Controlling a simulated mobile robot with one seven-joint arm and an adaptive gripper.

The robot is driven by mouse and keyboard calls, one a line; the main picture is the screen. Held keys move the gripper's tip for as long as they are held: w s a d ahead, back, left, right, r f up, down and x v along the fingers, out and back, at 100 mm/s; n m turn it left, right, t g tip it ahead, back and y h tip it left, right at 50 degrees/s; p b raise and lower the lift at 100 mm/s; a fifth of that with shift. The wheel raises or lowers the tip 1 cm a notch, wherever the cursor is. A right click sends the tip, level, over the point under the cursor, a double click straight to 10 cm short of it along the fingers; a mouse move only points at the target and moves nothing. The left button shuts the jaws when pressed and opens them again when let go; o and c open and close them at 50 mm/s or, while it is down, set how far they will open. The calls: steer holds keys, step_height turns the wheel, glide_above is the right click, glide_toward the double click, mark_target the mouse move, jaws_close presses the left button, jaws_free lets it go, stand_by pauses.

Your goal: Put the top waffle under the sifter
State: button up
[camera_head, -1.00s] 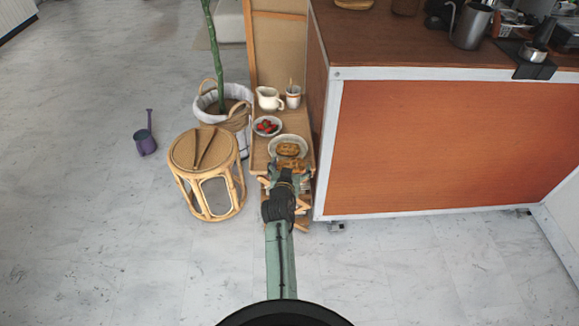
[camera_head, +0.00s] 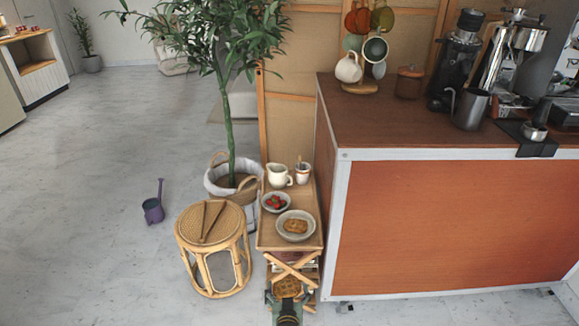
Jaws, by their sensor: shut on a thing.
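My gripper (camera_head: 287,299) is low in the picture, in front of the small wooden cart. It is shut on a round brown waffle (camera_head: 287,285), which shows between its fingers, apart from the plate. Another waffle (camera_head: 296,227) lies on the pale plate (camera_head: 282,234) on the cart's top. I cannot make out a sifter for certain. A small metal cup with an upright dark handle (camera_head: 535,131) stands on a black mat at the counter's front edge.
The cart (camera_head: 266,241) also carries a bowl of strawberries (camera_head: 276,202), a white pitcher (camera_head: 279,176) and a cup (camera_head: 303,173). A rattan stool (camera_head: 212,225) stands left, a potted tree behind. The counter (camera_head: 420,135) rises close on the right.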

mark_target(290, 277)
steer(key=shift+m+h, duration=0.3)
steer(key=shift+h, duration=0.1)
steer(key=w+r, duration=0.2)
steer(key=w, duration=0.1)
steer(key=w+r, duration=0.1)
steer(key=r, duration=0.1)
steer(key=shift+w+d, duration=0.3)
steer(key=shift+w, duration=0.05)
steer(key=shift+m+h, duration=0.8)
steer(key=shift+h, duration=0.1)
steer(key=w+d+r, duration=0.1)
steer(key=r, duration=0.1)
steer(key=w+d+r, duration=0.1)
steer(key=w+r, duration=0.1)
steer(key=w+d+r, duration=0.1)
steer(key=w+r, duration=0.1)
